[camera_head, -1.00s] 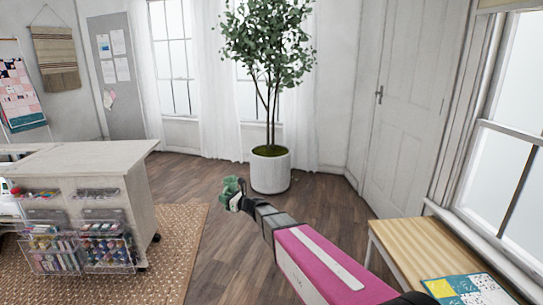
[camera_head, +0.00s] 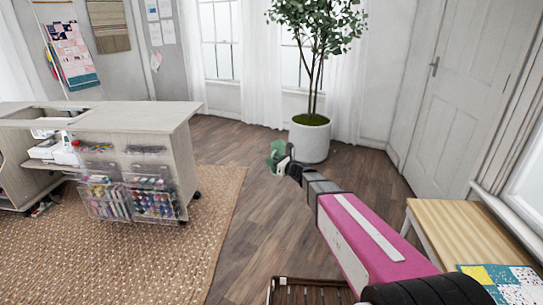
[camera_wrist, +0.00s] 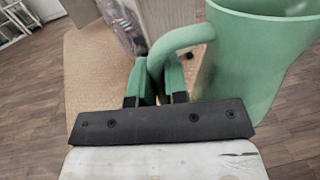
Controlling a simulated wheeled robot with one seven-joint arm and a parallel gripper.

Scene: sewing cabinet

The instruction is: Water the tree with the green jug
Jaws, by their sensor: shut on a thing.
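The green jug (camera_head: 277,156) is in my gripper (camera_head: 287,164), held out in front of my arm above the floor. In the wrist view the jug (camera_wrist: 258,55) fills the upper right, and my gripper (camera_wrist: 158,82) is shut on its curved handle. The jug looks roughly upright; its contents cannot be seen. The tree (camera_head: 318,38) stands in a round white pot (camera_head: 309,143) by the curtained windows. The jug is left of the pot in the head view and appears nearer to me, apart from it.
A sewing cabinet (camera_head: 150,128) with baskets of thread stands at the left on a woven rug (camera_head: 222,205). A wooden bench (camera_head: 452,232) with a quilt is at the right. A slatted crate (camera_head: 300,292) sits at the bottom. Wooden floor lies clear before the pot.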

